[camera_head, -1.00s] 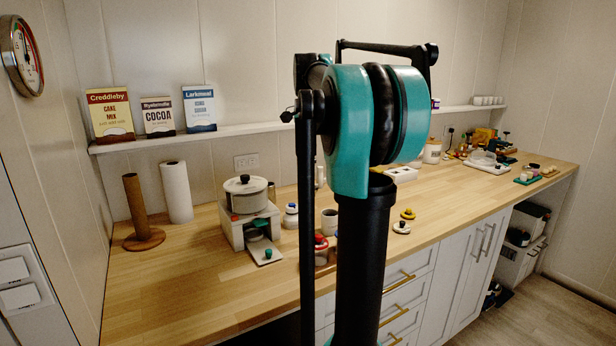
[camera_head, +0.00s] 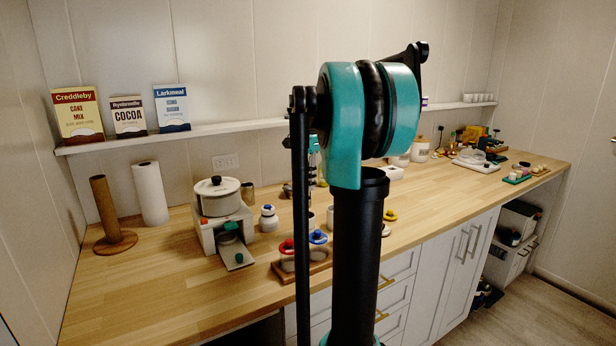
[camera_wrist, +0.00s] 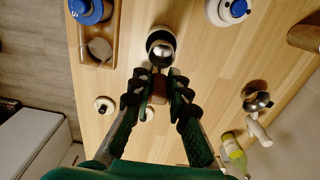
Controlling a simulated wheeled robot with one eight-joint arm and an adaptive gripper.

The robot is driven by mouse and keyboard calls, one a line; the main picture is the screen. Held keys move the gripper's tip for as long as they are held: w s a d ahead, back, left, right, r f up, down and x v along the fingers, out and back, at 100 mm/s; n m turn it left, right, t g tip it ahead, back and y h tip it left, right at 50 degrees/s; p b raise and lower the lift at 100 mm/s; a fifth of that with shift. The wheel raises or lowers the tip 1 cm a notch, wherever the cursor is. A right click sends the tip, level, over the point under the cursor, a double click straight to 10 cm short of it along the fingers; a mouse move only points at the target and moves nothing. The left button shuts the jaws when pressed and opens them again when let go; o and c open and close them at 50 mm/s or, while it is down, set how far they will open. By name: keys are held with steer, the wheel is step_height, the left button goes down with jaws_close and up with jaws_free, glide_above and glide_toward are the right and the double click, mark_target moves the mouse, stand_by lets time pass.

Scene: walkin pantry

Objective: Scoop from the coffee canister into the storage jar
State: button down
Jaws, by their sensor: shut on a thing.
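In the wrist view my gripper (camera_wrist: 158,76) is shut on a scoop, with a brown handle part (camera_wrist: 159,90) between the fingers. Its round, shiny metal bowl (camera_wrist: 160,46) lies just beyond the fingertips, over the counter. I cannot see whether anything is in the bowl. A wooden tray (camera_wrist: 112,28) is up and left of it, with a blue-lidded jar (camera_wrist: 88,10) and an open round vessel (camera_wrist: 98,50). A white jar with a blue top (camera_wrist: 228,10) is at upper right. I cannot tell which is the coffee canister or storage jar. The head view hides my gripper behind my arm.
In the head view, a white pot (camera_head: 217,196) on a stand and a paper roll (camera_head: 150,194) are left. The counter's left front (camera_head: 150,290) is clear.

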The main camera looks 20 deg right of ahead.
mark_target(308, 199)
steer(key=shift+f, duration=3.1)
steer(key=shift+f, duration=0.25)
steer(key=shift+r, duration=0.1)
steer(key=shift+r, duration=3.15)
